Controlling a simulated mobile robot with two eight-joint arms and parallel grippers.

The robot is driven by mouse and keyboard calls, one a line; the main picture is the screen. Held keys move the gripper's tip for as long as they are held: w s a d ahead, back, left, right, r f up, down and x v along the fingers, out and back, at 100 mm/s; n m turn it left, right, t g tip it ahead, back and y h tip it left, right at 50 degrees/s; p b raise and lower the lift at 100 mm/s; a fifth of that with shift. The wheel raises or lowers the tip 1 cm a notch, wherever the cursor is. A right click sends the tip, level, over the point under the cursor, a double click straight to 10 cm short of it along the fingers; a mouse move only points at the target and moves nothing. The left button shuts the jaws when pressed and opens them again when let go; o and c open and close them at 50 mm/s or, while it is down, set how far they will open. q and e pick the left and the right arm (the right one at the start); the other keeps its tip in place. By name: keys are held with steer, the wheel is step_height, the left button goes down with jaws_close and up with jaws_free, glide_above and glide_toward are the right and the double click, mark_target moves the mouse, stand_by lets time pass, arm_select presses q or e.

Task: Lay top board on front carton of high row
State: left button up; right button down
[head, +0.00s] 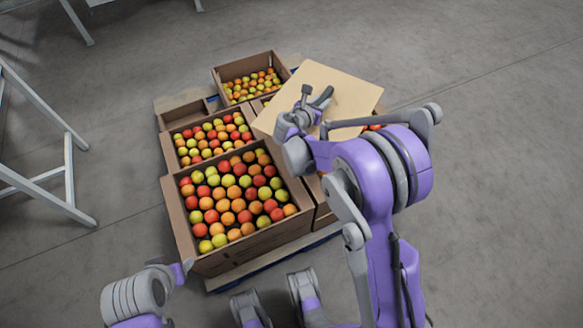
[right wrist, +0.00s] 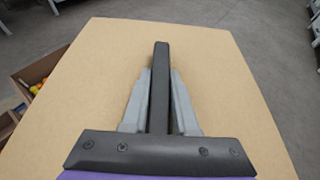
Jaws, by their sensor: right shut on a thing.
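The top board (head: 345,88), a tan square sheet, is held nearly flat above the cartons at the back right of the stack. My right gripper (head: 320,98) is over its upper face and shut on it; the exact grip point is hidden. The right wrist view shows the board (right wrist: 100,75) filling most of the picture under the gripper (right wrist: 160,75). The large near carton (head: 255,247) is open and full of red, orange and yellow tomatoes. Part of a carton and some tomatoes show beneath the board; most there is hidden.
Another full carton (head: 169,152) stands behind the near one, and a smaller-looking carton (head: 216,79) stands at the back. A brown tray-like carton (head: 183,113) lies at the back left. A white metal frame (head: 68,168) stands at left. Grey floor is clear to the right.

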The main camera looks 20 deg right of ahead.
steer(key=s+d+f+m+g+h+b, duration=0.35)
steer(key=d+f+m+g, duration=0.35)
steer(key=d+f, duration=0.6)
steer(key=shift+y, duration=0.35)
steer(key=f, duration=0.3)
steer(key=f+b, duration=0.1)
steer(key=f, duration=0.2)
steer(key=w+f+b, duration=0.1)
steer(key=f, duration=0.2)
steer(key=shift+d+f, duration=0.2)
steer(key=shift+f, duration=0.2)
arm_select(q)
step_height(320, 180, down, 8)
steer(key=shift+w, duration=0.35)
arm_select(e)
steer(key=shift+s+r, duration=0.1)
steer(key=shift+b, duration=0.3)
steer(key=c, duration=1.1)
jaws_free()
steer(key=shift+f, duration=0.25)
steer(key=o, duration=0.4)
arm_select(q)
steer(key=shift+f, duration=0.1)
arm_select(e)
steer(key=shift+r, duration=0.1)
